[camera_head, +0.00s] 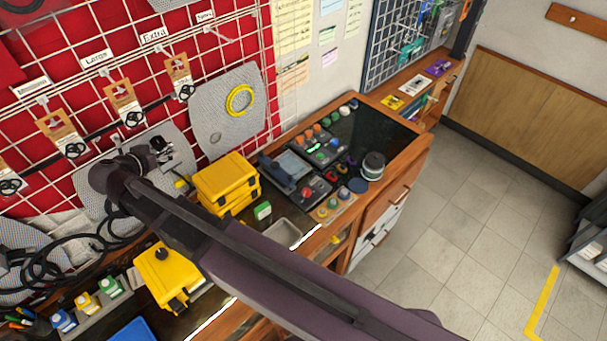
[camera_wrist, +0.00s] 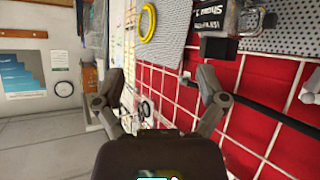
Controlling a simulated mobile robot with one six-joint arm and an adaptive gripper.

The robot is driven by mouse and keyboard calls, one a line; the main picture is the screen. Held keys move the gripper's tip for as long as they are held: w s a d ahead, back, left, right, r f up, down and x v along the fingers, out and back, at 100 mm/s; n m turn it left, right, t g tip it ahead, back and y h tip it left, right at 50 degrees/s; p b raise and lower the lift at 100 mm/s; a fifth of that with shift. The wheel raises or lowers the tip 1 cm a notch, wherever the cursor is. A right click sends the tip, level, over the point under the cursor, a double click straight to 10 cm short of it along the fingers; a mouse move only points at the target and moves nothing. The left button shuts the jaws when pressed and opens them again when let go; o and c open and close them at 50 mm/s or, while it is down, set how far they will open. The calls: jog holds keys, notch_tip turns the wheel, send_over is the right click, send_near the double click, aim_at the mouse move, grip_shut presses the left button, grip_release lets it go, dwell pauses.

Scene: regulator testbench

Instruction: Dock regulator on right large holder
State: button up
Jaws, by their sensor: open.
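My gripper (camera_wrist: 160,80) is open in the wrist view, its two fingers spread wide with nothing between them. A dark boxy device with pale lettering (camera_wrist: 216,22), possibly the regulator, is at the upper right of that view, beside a grey perforated panel (camera_wrist: 285,38) and beyond the right finger. I cannot tell whether it is fixed to the panel. In the head view, my arm reaches to the wall at the left, and its end hides part of another grey panel (camera_head: 180,150). A right large holder cannot be made out for certain.
A red wall with white grid (camera_head: 225,45) carries hanging tags. A grey panel with a yellow ring (camera_head: 240,99) is to the right. Yellow cases (camera_head: 226,180), a control panel (camera_head: 305,172) and a metal tray (camera_head: 282,233) crowd the bench.

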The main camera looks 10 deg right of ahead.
jog(key=d+f+n+g, duration=0.1)
jog(key=d+f+g, duration=0.2)
jog(key=d, duration=0.8)
jog(key=d+f+g, duration=0.3)
jog(key=d, duration=0.9)
jog(key=s+d+f+n+g+y, duration=0.1)
jog(key=s+d+g+y, duration=0.1)
jog(key=d, duration=0.6)
jog(key=s+d+f+n+g+y, duration=0.2)
jog(key=s+d+y, duration=0.2)
jog(key=s+d, duration=0.3)
jog(key=shift+d, duration=1)
jog(key=shift+f, duration=0.15)
